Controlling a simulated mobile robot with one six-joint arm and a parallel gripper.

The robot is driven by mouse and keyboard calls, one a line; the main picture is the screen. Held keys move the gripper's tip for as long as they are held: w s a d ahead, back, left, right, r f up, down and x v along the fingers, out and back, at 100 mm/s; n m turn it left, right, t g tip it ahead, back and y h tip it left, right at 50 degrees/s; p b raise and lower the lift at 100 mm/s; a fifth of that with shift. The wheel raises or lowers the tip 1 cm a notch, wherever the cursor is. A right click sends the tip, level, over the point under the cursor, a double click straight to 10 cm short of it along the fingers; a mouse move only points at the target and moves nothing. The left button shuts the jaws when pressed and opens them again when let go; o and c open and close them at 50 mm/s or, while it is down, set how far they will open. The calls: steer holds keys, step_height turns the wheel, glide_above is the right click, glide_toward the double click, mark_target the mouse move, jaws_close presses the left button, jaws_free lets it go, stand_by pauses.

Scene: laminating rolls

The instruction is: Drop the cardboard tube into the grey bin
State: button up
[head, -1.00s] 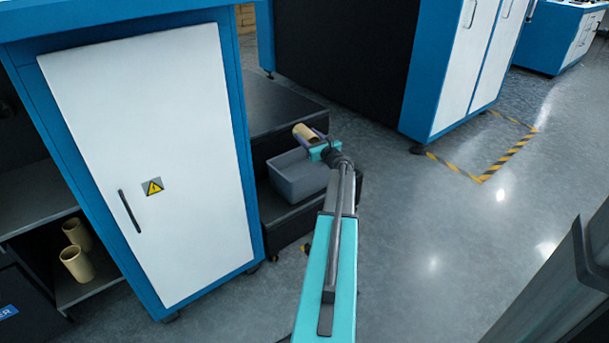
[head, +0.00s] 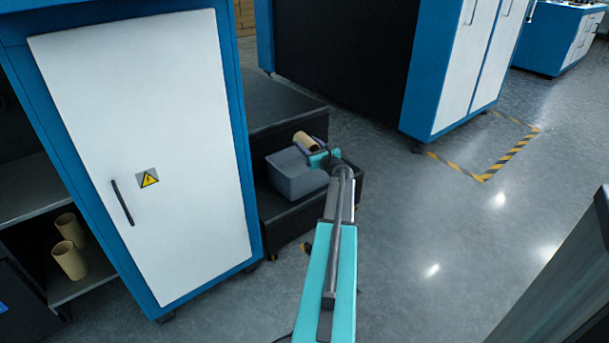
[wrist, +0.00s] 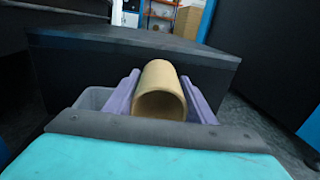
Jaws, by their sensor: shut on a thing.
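My gripper (head: 310,145) is shut on a tan cardboard tube (head: 304,141). In the wrist view the tube (wrist: 160,92) sits between the two purple fingers, its open end facing the camera. The grey bin (head: 292,182) stands on the lower black step, below and slightly left of my gripper in the head view. Tube and gripper are above the bin's back right part; part of its rim is hidden by them. In the wrist view a bit of the bin (wrist: 92,98) shows at the left, behind the left finger.
A black step (head: 270,104) rises behind the bin. A blue cabinet with a white door (head: 140,130) stands close at left. Two more tubes (head: 69,258) stand on a low shelf at far left. Open floor (head: 430,230) lies to the right.

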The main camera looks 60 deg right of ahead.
steer(key=shift+f, duration=0.15)
steer(key=o, duration=1.1)
steer(key=shift+o, duration=0.2)
steer(key=shift+s, duration=0.15)
steer(key=p+v, duration=0.4)
steer(key=v, duration=0.9)
steer(key=shift+s+a, duration=0.2)
steer(key=shift+a, duration=0.05)
